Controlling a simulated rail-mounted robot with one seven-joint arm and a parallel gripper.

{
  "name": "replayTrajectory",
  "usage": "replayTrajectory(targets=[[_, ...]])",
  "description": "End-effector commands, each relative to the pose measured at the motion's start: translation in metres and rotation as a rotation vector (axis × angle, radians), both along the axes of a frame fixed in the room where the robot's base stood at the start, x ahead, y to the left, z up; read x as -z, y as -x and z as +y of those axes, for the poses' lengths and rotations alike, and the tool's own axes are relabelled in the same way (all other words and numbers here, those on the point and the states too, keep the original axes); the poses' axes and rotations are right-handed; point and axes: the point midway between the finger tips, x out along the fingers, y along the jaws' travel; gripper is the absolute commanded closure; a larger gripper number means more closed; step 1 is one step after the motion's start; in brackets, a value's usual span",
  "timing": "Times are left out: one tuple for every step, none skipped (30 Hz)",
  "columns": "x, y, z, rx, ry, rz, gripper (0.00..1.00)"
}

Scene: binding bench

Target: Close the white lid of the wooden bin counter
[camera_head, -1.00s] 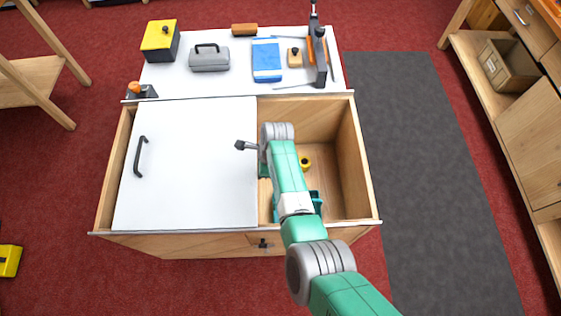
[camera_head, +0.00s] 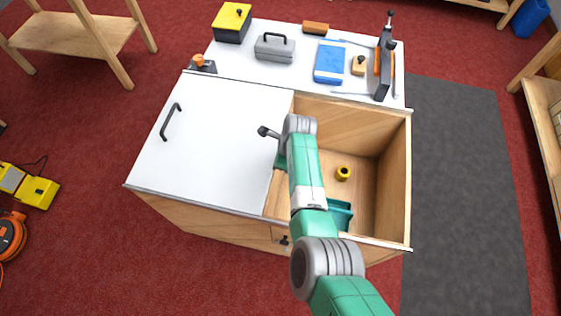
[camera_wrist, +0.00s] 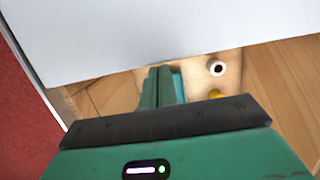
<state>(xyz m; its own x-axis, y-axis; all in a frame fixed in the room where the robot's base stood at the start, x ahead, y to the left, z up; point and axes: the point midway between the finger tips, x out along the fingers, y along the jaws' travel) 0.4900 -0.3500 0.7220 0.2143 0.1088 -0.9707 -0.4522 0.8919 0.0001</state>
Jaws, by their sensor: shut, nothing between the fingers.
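The white lid (camera_head: 220,140) lies flat over the left part of the wooden bin counter (camera_head: 395,180), with a black bar handle (camera_head: 170,121) near its left end. The right part of the bin is open. My gripper (camera_wrist: 158,86) is shut and empty, at the lid's right edge over the opening. In the head view my wrist and arm hide its fingertips. In the wrist view the lid (camera_wrist: 150,35) fills the top and its edge runs just beyond the fingers; I cannot tell whether they touch it.
Inside the open part lie a yellow ring-shaped piece (camera_head: 343,173) and a teal tray (camera_head: 340,214). On the white rear top stand a yellow box (camera_head: 232,22), a grey case (camera_head: 274,47), a blue pack (camera_head: 330,62) and a dark upright tool (camera_head: 384,65).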

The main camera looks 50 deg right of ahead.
Motion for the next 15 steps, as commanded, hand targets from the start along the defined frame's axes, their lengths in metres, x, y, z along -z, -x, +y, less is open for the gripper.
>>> replayTrajectory(targets=[[-0.002,0.001,0.0,-0.001,-0.001,-0.002,1.0],[-0.003,0.004,-0.001,-0.002,0.0,-0.002,1.0],[-0.004,0.009,-0.004,-0.001,-0.001,-0.001,1.0],[-0.005,0.015,-0.006,0.0,-0.001,0.0,1.0],[-0.006,0.021,-0.009,-0.001,-0.001,0.002,1.0],[-0.006,0.03,-0.013,-0.001,-0.001,0.003,1.0],[-0.006,0.037,-0.016,-0.003,-0.001,0.004,1.0],[-0.015,0.038,-0.017,-0.007,0.002,0.001,1.0],[-0.029,0.039,-0.019,-0.007,0.005,0.0,1.0],[-0.037,0.041,-0.019,-0.007,0.004,0.0,1.0],[-0.044,0.043,-0.021,-0.007,0.005,0.001,1.0],[-0.053,0.046,-0.021,-0.007,0.005,0.001,1.0],[-0.06,0.047,-0.022,-0.008,0.004,0.001,1.0],[-0.066,0.048,-0.023,-0.008,0.003,0.0,1.0],[-0.073,0.05,-0.024,-0.007,0.003,0.001,1.0]])
